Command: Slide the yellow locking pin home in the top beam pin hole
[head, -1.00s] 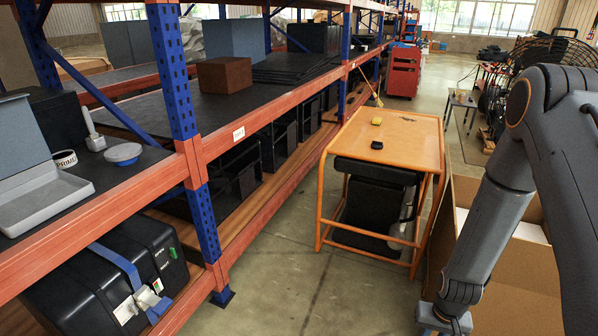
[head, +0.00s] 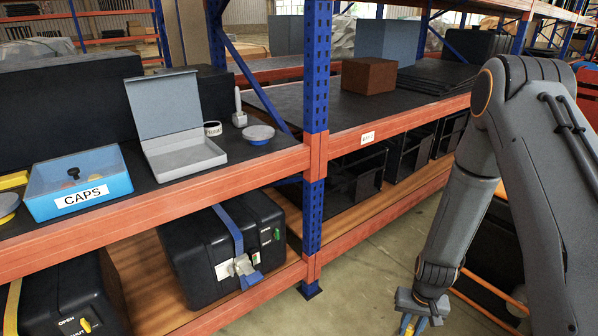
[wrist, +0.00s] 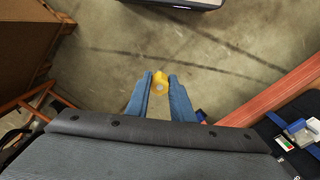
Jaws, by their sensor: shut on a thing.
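My gripper (wrist: 160,88) has blue fingers and is shut on a yellow round-ended piece, seen nearly end-on, which looks like the yellow locking pin (wrist: 160,80). It is held above bare concrete floor. In the head view my gripper (head: 418,322) is at the bottom edge, right of the shelf, with a bit of yellow between its blue fingers. Most of the pin's length is hidden. I cannot make out the top beam pin hole in either view.
An orange-beamed rack (head: 342,140) with a blue upright (head: 317,75) fills the left and middle. Its shelf holds a blue CAPS bin (head: 80,190) and an open grey case (head: 180,150). A strapped black case (head: 190,265) sits below. Open floor (head: 372,290) lies beside the rack.

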